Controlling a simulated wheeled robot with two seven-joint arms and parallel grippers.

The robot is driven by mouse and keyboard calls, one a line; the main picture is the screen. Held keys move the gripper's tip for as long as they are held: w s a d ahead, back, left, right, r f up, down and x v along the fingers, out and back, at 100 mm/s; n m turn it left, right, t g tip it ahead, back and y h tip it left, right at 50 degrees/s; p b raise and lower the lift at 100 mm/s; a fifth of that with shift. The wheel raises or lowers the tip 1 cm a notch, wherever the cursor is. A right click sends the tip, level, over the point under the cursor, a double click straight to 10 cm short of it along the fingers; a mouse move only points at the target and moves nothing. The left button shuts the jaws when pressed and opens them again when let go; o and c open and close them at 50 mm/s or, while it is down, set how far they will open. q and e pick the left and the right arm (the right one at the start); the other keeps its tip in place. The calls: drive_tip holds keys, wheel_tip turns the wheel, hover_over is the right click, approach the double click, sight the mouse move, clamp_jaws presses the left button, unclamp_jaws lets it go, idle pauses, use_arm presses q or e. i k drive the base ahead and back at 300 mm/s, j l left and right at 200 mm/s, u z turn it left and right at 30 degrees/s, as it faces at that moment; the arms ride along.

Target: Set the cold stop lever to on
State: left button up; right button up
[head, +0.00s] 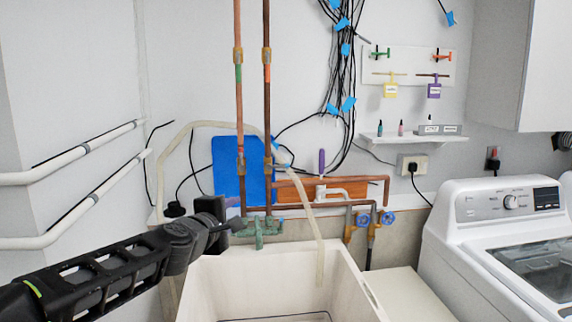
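My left arm comes in from the lower left, and its dark gripper (222,222) is beside the green faucet fitting (259,228) above the sink. Whether it touches the fitting, and how far its fingers are apart, I cannot tell. A purple upright lever (322,161) stands on the pipework behind the sink. Two small valves, one with a green lever (380,53) and one with an orange lever (442,55), are on a white wall panel at upper right. Their labels are too small to read, so I cannot tell which lever is the cold stop. My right gripper is out of view.
A white sink (275,262) lies below the pipes, with a pale hose hanging into it. Two blue-handled taps (388,218) are at its right. A small shelf (412,138) holds bottles. A white washer (500,235) fills the right. Black cables hang on the wall.

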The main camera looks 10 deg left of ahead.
sight(268, 166)
drive_tip(key=i+l, duration=0.1)
drive_tip(key=i, duration=0.45)
drive_tip(key=i+l, duration=0.15)
drive_tip(key=i, duration=0.4)
